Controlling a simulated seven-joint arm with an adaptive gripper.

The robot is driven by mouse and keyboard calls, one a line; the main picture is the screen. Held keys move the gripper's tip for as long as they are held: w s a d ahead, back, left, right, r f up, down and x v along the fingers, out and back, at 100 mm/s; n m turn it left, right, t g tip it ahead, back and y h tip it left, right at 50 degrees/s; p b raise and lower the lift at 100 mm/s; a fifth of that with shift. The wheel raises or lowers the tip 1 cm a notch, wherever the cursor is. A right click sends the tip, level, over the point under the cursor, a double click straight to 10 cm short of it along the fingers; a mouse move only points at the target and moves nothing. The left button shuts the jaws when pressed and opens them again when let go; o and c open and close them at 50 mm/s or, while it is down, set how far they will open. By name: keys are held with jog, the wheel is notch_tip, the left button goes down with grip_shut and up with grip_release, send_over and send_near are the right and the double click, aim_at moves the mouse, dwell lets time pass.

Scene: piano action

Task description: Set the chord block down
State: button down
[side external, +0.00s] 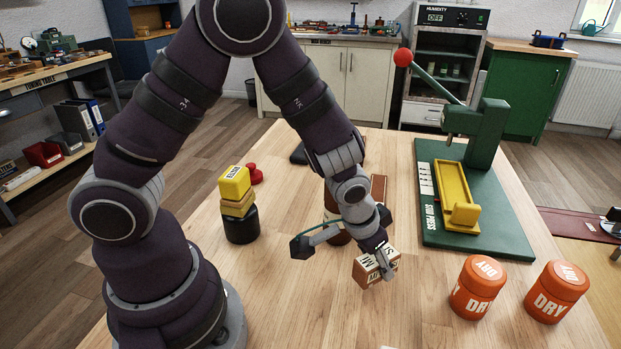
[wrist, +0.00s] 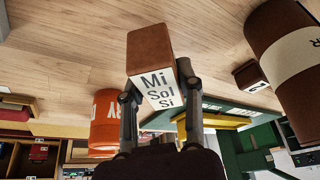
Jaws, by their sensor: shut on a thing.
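The chord block (side external: 366,272) is brown with white lettered faces. In the wrist view the block (wrist: 150,50) shows "Mi", "Sol" and "Si" on its label. My gripper (side external: 386,262) is shut on it, with one finger on each side of the block (wrist: 160,98). The block is tilted in the side view, low over the front middle of the wooden table (side external: 290,290). I cannot tell whether it touches the table. Part of it is hidden by a finger.
Two orange "DRY" jars (side external: 478,287) (side external: 553,291) stand to the right. A green press (side external: 480,225) with a yellow tray (side external: 459,205) stands behind. Yellow blocks (side external: 236,187) sit on a black cylinder (side external: 241,225) at left. A brown jar (wrist: 285,60) is partly hidden behind my arm.

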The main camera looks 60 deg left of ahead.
jog(key=shift+f, duration=1.3)
jog(key=shift+f, duration=0.15)
jog(key=c, duration=0.7)
grip_release()
jog(key=shift+c, duration=0.2)
jog(key=s+a+r, duration=0.2)
jog(key=s+r, duration=0.4)
jog(key=r, duration=0.4)
jog(key=s+a+r+t, duration=0.1)
jog(key=s+a+r, duration=0.2)
jog(key=s+r, duration=0.3)
notch_tip(320, 180, up, 4)
jog(key=shift+a+r, duration=0.1)
jog(key=shift+a, duration=0.25)
jog(key=shift+w, duration=0.1)
